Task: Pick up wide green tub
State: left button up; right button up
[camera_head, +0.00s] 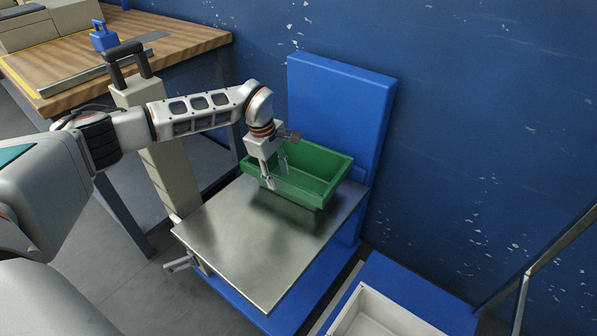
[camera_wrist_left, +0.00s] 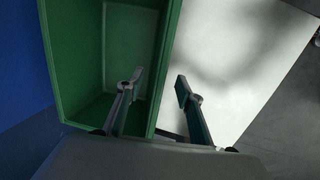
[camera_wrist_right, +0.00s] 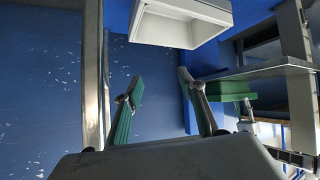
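The wide green tub (camera_head: 325,188) is an open rectangular tub at the far side of a metal platform, near a blue upright panel. My left gripper (camera_head: 279,174) points down over the tub's near-left wall. In the left wrist view, the left gripper (camera_wrist_left: 158,88) is open, with one finger inside the green tub (camera_wrist_left: 164,60) and the other outside. Its wall lies between the fingers, with a visible gap. My right gripper (camera_wrist_right: 160,88) is open and empty in the right wrist view. It is outside the head view.
The metal platform (camera_head: 235,240) is bare in front of the tub. The blue panel (camera_head: 340,105) stands close behind it, near a blue wall (camera_head: 480,110). A wooden bench (camera_head: 185,38) is at upper left. A white bin (camera_head: 375,315) is at the lower right.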

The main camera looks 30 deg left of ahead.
pick_arm(q)
notch_tip(320, 180, down, 4)
jog(key=shift+w+d+r+b, duration=0.1)
jog(key=shift+w+b, duration=0.05)
jog(key=shift+b, duration=0.25)
jog(key=shift+r, duration=0.2)
grip_shut()
pick_arm(e)
jog(key=shift+w+a+r+y, duration=0.3)
jog(key=shift+w+a+r, duration=0.35)
jog(key=shift+a, duration=0.1)
jog(key=shift+s+f, duration=0.1)
jog(key=shift+s, duration=0.1)
